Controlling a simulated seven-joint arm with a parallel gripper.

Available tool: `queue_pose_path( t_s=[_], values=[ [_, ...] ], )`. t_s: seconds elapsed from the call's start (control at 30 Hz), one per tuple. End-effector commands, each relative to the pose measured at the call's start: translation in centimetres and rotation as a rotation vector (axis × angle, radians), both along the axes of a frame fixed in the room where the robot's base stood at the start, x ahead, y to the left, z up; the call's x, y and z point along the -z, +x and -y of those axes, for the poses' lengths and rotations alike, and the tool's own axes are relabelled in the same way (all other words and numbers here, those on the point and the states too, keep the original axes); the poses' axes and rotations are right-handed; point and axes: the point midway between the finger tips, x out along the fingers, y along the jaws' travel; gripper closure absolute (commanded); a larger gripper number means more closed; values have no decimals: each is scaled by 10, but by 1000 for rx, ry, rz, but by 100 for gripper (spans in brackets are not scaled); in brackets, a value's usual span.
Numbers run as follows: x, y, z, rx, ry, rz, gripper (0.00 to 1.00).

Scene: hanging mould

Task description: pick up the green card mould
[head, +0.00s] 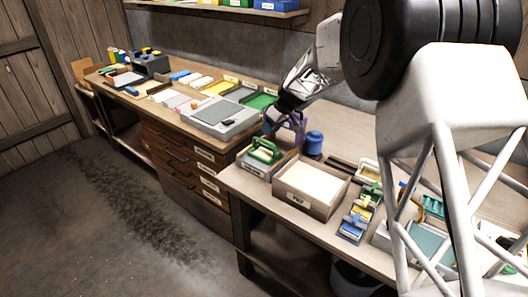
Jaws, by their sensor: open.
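A green piece with a raised handle (264,150) sits on a labelled grey box at the front left corner of the near bench. It looks like the green card mould, but it is too small to be sure. My gripper (282,138) has purple fingers and hangs just above and to the right of this piece. The fingers are apart, and nothing shows held between them. I cannot tell whether a finger touches the green handle. Another small green-handled piece (371,191) stands farther right on the bench, beside blue and yellow ones.
A labelled box of white sheets (308,186) stands right of the green piece. A blue jar (314,142) is close behind. The left bench holds a grey slab (220,115), a green tray (262,101) and coloured trays. My arm hides much of the right side.

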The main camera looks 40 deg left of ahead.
Motion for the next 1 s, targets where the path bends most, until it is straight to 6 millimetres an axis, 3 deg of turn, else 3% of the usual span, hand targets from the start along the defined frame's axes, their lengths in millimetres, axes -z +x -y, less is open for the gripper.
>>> queue_pose_path(
  t_s=[0.2,0.73,1.0],
  values=[
    [16,-4,-7,0,-1,0,56],
    [24,-6,-10,-1,-1,-1,56],
    [50,-12,-22,-1,-1,-1,56]
  ],
)
